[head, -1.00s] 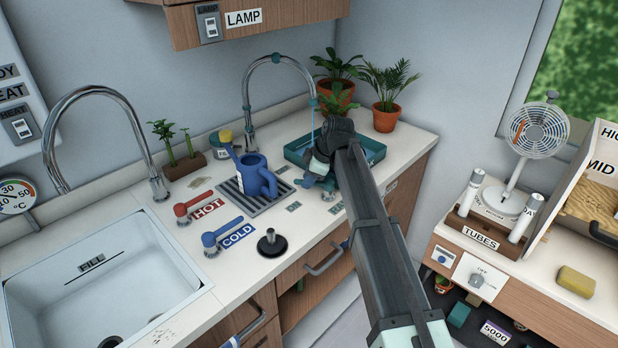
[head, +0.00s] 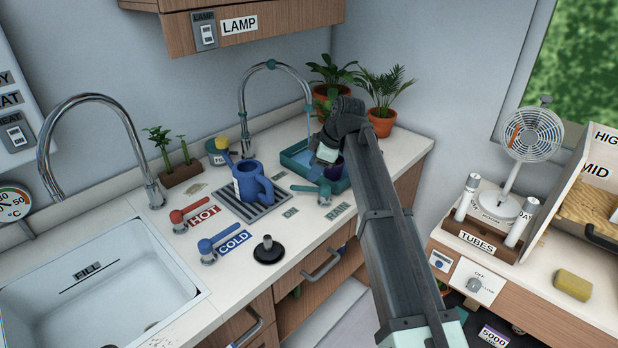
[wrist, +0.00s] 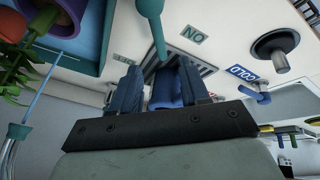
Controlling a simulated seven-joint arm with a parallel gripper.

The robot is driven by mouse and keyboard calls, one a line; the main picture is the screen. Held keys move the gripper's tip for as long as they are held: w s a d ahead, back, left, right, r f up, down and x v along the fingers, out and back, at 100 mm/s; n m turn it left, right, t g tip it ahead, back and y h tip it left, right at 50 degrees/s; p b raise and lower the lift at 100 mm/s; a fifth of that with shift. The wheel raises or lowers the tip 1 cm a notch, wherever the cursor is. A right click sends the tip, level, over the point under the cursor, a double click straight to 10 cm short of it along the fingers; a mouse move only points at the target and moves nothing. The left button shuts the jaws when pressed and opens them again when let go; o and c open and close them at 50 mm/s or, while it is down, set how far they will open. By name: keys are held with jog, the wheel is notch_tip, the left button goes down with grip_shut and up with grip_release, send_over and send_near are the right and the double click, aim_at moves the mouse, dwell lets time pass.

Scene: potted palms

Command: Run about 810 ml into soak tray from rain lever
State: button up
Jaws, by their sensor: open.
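The rain lever (head: 325,194) is teal, on the counter beside the RAIN label (head: 338,210). A thin blue stream (head: 308,124) runs down from the teal-ringed tap (head: 271,64) into the tray. My gripper (wrist: 158,90) is open and empty, above the lever and the tray's near side, apart from the lever.
A blue watering can (head: 252,182) stands on a drain grate left of the lever. The red HOT lever (head: 187,214), the blue COLD lever (head: 218,240) and a black plug (head: 268,250) are nearer the sink (head: 95,285). Potted palms (head: 383,95) stand behind the tray.

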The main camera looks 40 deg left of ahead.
jog(key=shift+v, duration=3)
jog(key=w+d+f+m+h, duration=0.1)
jog(key=w+d+f+m, duration=0.15)
jog(key=d+f, duration=0.4)
jog(key=w+d+f+m, duration=0.1)
jog(key=w+d+f, duration=0.2)
jog(key=f, duration=0.6)
jog(key=d+f+m+g+h, duration=0.2)
jog(key=d+f+m, duration=0.7)
jog(key=d+f, duration=1.9)
jog(key=s+d+f+m+g+h, duration=0.1)
jog(key=s+d+f+m, duration=0.2)
jog(key=s+d+f, duration=0.4)
jog(key=s+d+f+m+h, duration=0.1)
jog(key=s+d+f+m, duration=0.2)
jog(key=s+d+f, duration=0.5)
jog(key=s+d+f+m+g, duration=0.1)
jog(key=s+d+f+m, duration=0.2)
jog(key=s+d, duration=0.4)
jog(key=s+d+f+m+g, duration=0.1)
jog(key=s+d+f+m, duration=0.2)
jog(key=s+d, duration=0.4)
jog(key=s+m, duration=0.1)
jog(key=s, duration=0.4)
jog(key=shift+s+g, duration=0.15)
jog(key=shift+g, duration=0.25)
jog(key=shift+d+f, duration=0.1)
jog(key=shift+d, duration=0.05)
